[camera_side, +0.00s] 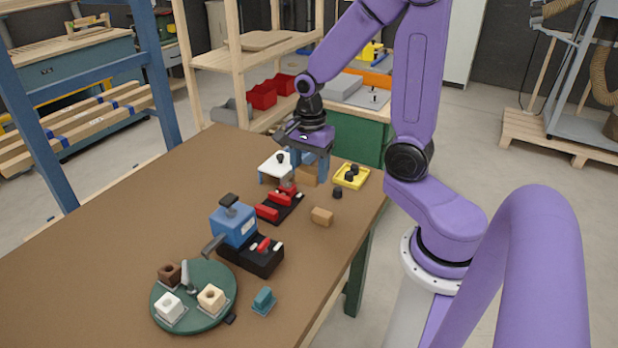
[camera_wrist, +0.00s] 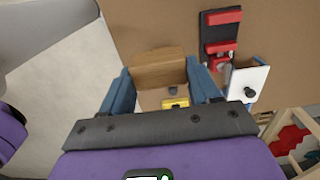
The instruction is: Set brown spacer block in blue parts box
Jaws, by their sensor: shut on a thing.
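My gripper (camera_side: 309,168) is shut on a brown block (camera_side: 307,178), low over the far right part of the table. In the wrist view the block (camera_wrist: 158,74) sits between my blue fingers (camera_wrist: 161,80). I cannot tell whether it touches the table. Left of it is a piece with a white top, blue sides and a black knob (camera_side: 272,166); it also shows in the wrist view (camera_wrist: 247,84). I cannot tell which of these is the blue parts box.
A yellow tray (camera_side: 343,181) with black knobs is right of my gripper. A red clamp on a black base (camera_side: 269,213) and a tan block (camera_side: 321,216) lie nearer the front. A green disc (camera_side: 207,324) bears several small blocks. The table's left side is clear.

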